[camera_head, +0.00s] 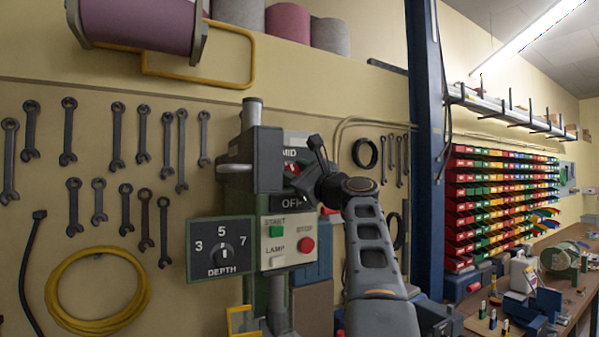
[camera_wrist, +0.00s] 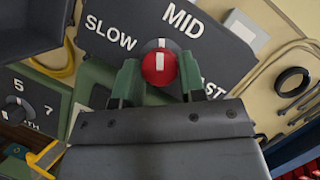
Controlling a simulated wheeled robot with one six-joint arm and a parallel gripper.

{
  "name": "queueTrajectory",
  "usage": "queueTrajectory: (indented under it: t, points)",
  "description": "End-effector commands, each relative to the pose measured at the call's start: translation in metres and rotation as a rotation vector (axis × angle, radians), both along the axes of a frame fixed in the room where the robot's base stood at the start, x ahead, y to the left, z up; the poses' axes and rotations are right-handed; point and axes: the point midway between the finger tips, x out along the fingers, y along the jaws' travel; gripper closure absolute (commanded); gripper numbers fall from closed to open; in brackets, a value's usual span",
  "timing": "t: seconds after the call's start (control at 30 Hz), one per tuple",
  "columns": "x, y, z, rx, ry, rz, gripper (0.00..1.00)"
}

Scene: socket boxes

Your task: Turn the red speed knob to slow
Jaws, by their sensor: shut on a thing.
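The red speed knob (camera_wrist: 160,67) sits on a dark dial plate (camera_wrist: 118,58) lettered SLOW, MID and, partly covered, FAST. Its white pointer line points straight up in the wrist view, between SLOW and MID and nearer MID. My gripper (camera_wrist: 158,80) is shut on the knob, with one green-tipped finger on each side. In the head view the knob (camera_head: 291,169) shows as a small red patch under the MID label. My gripper (camera_head: 304,178) there covers part of the dial from the right.
Below the dial are a green START button (camera_head: 277,231), a red STOP button (camera_head: 305,245) and a LAMP switch (camera_head: 277,261). A DEPTH dial (camera_head: 221,250) sits at lower left. A dark machine head (camera_head: 256,160) juts out close to the left of my gripper.

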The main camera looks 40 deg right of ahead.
Motion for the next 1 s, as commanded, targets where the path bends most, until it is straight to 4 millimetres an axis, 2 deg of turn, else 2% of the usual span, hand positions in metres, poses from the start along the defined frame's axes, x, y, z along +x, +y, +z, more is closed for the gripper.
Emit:
queueTrajectory:
  t: [0.5, 1.0]
  points:
    - [0.0002, -0.0031, 0.0021, -0.406, 0.060, 0.000, 0.86]
    - [0.0000, -0.0032, 0.0012, -0.554, 0.080, 0.000, 0.86]
